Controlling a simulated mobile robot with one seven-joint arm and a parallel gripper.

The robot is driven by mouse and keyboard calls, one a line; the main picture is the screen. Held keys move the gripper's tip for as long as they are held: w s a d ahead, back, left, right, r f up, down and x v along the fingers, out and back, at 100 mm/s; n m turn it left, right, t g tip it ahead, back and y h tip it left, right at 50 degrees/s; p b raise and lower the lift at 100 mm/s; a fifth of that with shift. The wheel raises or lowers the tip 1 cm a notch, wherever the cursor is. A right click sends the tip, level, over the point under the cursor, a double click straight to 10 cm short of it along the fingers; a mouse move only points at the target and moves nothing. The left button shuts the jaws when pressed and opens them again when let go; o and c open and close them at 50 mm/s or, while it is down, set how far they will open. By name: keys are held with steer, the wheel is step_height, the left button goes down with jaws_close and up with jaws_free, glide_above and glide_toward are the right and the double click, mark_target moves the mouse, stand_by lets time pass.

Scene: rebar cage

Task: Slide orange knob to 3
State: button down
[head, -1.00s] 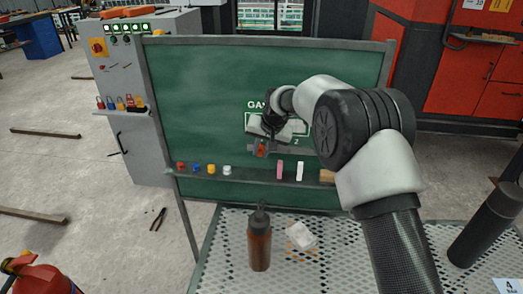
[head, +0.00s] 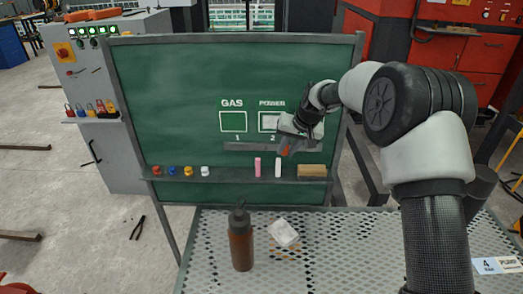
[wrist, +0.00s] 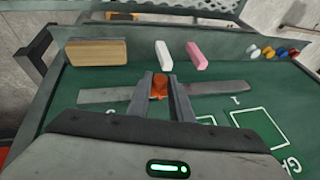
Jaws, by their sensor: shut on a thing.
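The orange knob (head: 285,150) sits on a grey horizontal track (head: 245,147) low on the green board (head: 165,100). In the head view it is just right of the number 2 (head: 272,138). The number 1 (head: 237,138) shows further left; any 3 is hidden behind my gripper. My gripper (head: 290,145) reaches the board from the right and covers the track's right part. In the wrist view, my gripper (wrist: 159,95) has its two fingers closed around the orange knob (wrist: 158,86), with the track (wrist: 218,87) running out on both sides.
The ledge under the track holds coloured magnets (head: 188,171), pink chalk (head: 257,168), white chalk (head: 278,168) and a wooden eraser (head: 311,171). A brown bottle (head: 241,245) and a white item (head: 284,233) stand on the perforated table in front.

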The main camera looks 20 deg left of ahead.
steer(key=d, duration=0.2)
steer(key=w+d, duration=0.1)
steer(key=d, duration=0.2)
steer(key=w+d, duration=0.1)
steer(key=d, duration=0.2)
steer(key=shift+w+d, duration=0.1)
steer(key=shift+w, duration=0.05)
steer(key=c, duration=1.6)
jaws_free()
steer(key=shift+d, duration=0.15)
steer(key=shift+r, duration=0.1)
steer(key=shift+r, duration=0.25)
steer(key=p+v, duration=0.1)
steer(key=v, duration=1.5)
steer(key=shift+d+r+p, duration=0.15)
steer(key=shift+r+p, duration=0.15)
steer(key=shift+p, duration=0.05)
